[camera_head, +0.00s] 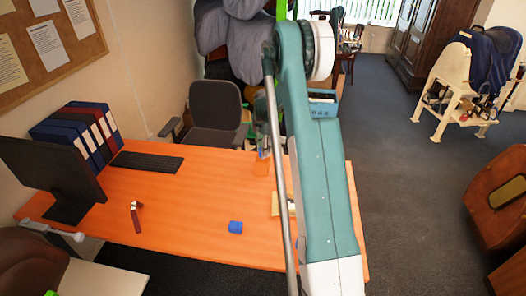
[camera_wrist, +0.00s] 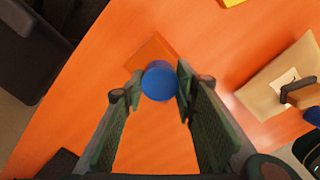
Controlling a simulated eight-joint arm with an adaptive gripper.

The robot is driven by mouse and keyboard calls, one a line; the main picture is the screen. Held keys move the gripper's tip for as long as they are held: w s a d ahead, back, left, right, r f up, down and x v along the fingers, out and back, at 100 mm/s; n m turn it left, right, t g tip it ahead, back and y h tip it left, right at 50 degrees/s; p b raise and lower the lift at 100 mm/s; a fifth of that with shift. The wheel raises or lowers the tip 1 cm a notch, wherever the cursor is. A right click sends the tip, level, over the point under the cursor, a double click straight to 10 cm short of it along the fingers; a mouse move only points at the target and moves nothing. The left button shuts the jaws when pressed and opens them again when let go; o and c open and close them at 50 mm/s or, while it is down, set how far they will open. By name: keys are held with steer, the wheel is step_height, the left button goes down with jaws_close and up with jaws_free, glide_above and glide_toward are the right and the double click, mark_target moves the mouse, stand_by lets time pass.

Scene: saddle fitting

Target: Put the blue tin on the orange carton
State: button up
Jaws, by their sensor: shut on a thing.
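The blue tin (camera_wrist: 160,82) is between the two fingertips of my gripper (camera_wrist: 156,88) in the wrist view, with its round face toward the camera. The gripper is shut on it. The orange carton (camera_wrist: 150,52) shows just beyond the tin, which hides part of its near side. I cannot tell the height gap between tin and carton. In the head view the carton (camera_head: 262,168) stands near the far edge of the orange table, and my gripper (camera_head: 263,152) is beside or above it, partly hidden by my arm.
Another blue object (camera_head: 235,227) lies on the table (camera_head: 185,205). A tan board (camera_wrist: 262,84) carries a dark-and-brown item (camera_wrist: 300,95). A keyboard (camera_head: 147,161), monitor (camera_head: 50,172), binders (camera_head: 85,132) and small red-brown item (camera_head: 136,215) are to the left. An office chair (camera_head: 215,105) stands behind.

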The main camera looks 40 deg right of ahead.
steer(key=shift+f, duration=0.2)
steer(key=o, duration=0.9)
steer(key=shift+r, duration=0.2)
step_height(320, 180, up, 12)
stand_by(0.3)
stand_by(0.4)
